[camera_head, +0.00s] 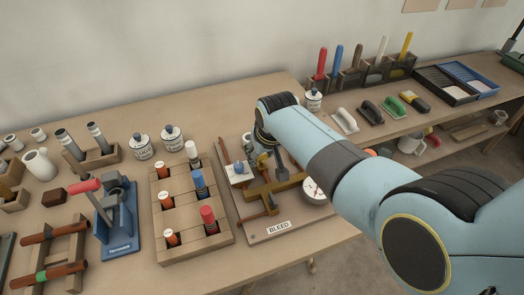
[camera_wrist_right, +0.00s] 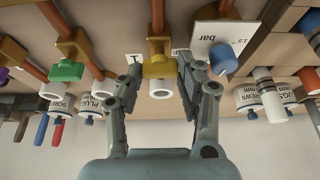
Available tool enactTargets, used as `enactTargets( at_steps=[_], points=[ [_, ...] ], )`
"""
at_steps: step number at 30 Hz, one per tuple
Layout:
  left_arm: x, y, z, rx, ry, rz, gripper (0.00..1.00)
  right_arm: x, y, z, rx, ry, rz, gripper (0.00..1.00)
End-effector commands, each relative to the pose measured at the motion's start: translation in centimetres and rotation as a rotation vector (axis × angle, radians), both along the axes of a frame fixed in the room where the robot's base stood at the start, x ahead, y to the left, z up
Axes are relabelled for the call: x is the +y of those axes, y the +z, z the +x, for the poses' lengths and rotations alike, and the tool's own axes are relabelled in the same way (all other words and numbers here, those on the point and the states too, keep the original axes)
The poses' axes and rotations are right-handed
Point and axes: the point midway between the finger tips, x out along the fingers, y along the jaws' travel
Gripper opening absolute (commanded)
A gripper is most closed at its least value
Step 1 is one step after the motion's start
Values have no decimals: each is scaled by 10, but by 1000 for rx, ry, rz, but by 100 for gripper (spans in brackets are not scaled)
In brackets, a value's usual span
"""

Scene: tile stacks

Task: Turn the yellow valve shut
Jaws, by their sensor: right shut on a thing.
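The yellow valve (camera_wrist_right: 159,66) sits on a copper pipe with a brass fitting, and its white end faces the wrist camera. My right gripper (camera_wrist_right: 161,70) has one finger on each side of the yellow handle and is shut on it. In the head view my right gripper (camera_head: 268,150) reaches down over the pipe board (camera_head: 250,238), and it and the arm hide most of the valve there. How far the valve is turned is hard to tell. My left gripper is not in view.
A green valve (camera_wrist_right: 66,71) and a blue knob (camera_wrist_right: 222,60) flank the yellow valve. A gauge (camera_head: 315,190) and BLEED label (camera_head: 279,228) are on the board.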

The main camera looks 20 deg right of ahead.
Motion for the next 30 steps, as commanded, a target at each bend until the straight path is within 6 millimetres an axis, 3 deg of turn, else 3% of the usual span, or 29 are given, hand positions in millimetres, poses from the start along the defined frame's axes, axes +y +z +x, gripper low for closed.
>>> enactTargets(
  at_steps=[16, 17, 21, 30],
  points=[
    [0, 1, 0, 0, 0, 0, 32, 0, 0, 1, -1, -25, 1, 4],
    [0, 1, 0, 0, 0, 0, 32, 0, 0, 1, -1, -25, 1, 39],
    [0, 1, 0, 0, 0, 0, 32, 0, 0, 0, -1, -25, 1, 57],
    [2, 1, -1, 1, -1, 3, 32, 0, 0, 0, 0, -24, 0, 60]
  ],
)
